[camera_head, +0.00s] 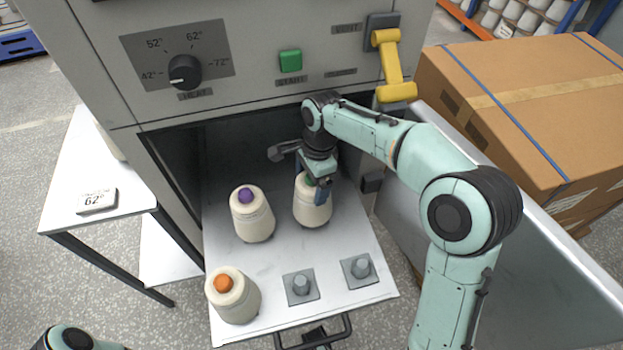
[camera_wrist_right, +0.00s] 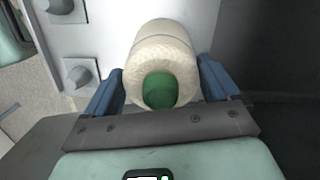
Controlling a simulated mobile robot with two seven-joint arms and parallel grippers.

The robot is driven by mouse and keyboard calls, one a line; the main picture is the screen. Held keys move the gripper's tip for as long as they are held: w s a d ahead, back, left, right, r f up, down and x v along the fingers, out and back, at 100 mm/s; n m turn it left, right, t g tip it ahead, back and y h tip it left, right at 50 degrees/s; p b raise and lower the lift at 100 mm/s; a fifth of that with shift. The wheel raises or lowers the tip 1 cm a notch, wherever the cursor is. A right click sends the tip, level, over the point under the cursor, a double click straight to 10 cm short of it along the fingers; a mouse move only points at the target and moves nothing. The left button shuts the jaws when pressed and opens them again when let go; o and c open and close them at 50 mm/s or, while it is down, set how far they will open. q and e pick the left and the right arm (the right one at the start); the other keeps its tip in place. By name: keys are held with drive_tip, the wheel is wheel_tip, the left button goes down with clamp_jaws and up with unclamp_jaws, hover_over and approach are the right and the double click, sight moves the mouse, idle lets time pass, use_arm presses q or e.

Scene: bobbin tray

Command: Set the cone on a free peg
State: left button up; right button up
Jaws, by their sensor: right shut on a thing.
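The cream cone with the green top (camera_head: 312,208) is between the fingers of my right gripper (camera_head: 318,188), at the back right of the pulled-out tray (camera_head: 285,258). In the right wrist view the cone (camera_wrist_right: 165,50) sits between the two blue fingers of the gripper (camera_wrist_right: 160,88), which is shut on it. I cannot tell whether its base rests on the tray or a peg. Two bare grey pegs show near the tray's front, one in the middle (camera_head: 301,285) and one at the right (camera_head: 361,267). My left gripper is out of view.
A purple-topped cone (camera_head: 252,218) stands left of the held one; an orange-topped cone (camera_head: 234,298) stands at the front left. The heater cabinet (camera_head: 120,85) rises behind and around the tray. An open door (camera_head: 520,240) and a cardboard box (camera_head: 535,110) are at the right.

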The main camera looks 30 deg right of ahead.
drive_tip(key=shift+f, duration=0.45)
drive_tip(key=o, duration=1.5)
drive_tip(key=shift+c, duration=0.2)
drive_tip(key=shift+r, duration=0.15)
drive_tip(key=r, duration=0.4)
drive_tip(key=d+r+p, duration=0.1)
drive_tip(key=r, duration=0.2)
drive_tip(key=shift+r, duration=0.1)
